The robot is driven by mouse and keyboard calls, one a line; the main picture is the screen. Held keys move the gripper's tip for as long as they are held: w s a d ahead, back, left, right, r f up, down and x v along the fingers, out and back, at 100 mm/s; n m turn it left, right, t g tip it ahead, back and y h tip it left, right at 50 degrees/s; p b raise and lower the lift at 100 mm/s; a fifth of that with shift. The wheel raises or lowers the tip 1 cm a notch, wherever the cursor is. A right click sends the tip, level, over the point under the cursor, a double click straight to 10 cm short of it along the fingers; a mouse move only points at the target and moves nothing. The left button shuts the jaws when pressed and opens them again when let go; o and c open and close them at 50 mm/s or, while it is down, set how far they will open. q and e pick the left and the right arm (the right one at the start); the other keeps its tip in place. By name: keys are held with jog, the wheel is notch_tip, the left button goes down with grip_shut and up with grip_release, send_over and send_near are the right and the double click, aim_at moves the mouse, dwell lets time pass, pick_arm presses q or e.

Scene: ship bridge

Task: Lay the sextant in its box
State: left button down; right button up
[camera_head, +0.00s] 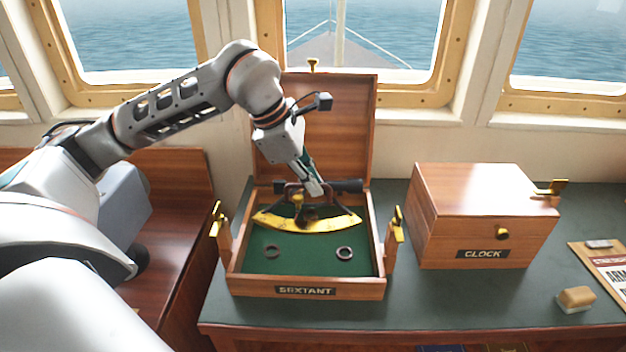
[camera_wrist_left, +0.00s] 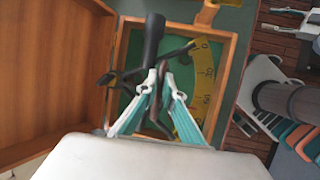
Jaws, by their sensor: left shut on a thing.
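The sextant (camera_head: 308,222), with a yellow brass arc and dark frame and handle, is over the green-lined inside of the open box labelled SEXTANT (camera_head: 305,291). It lies toward the back of the box; I cannot tell whether it touches the lining. My left gripper (camera_head: 314,190) reaches down from above and is shut on the sextant. In the left wrist view the gripper (camera_wrist_left: 162,75) closes on the dark frame, with the yellow arc (camera_wrist_left: 190,95) to the right. The box lid (camera_head: 325,125) stands open at the back.
Two dark rings (camera_head: 344,253) show on the green lining at the front of the box. Brass latches (camera_head: 397,224) stand at the box's sides. A closed box labelled CLOCK (camera_head: 484,220) stands to the right. A small block (camera_head: 576,297) and a clipboard (camera_head: 604,266) lie farther right.

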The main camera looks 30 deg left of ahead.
pick_arm(q)
jog(key=shift+f+b, duration=0.55)
jog(key=shift+f, duration=0.25)
jog(key=shift+f+b, duration=0.35)
jog(key=shift+w+f+b, duration=0.1)
jog(key=shift+f+b, duration=1.1)
jog(key=shift+f, duration=0.15)
jog(key=shift+w+r+t, duration=0.1)
jog(key=shift+w+t, duration=0.05)
jog(key=shift+t, duration=0.15)
jog(key=shift+s+f, duration=0.2)
jog(key=shift+f, duration=0.15)
jog(key=shift+f, duration=0.3)
jog(key=shift+f+b, duration=0.6)
jog(key=shift+f, duration=0.15)
dwell(1.1)
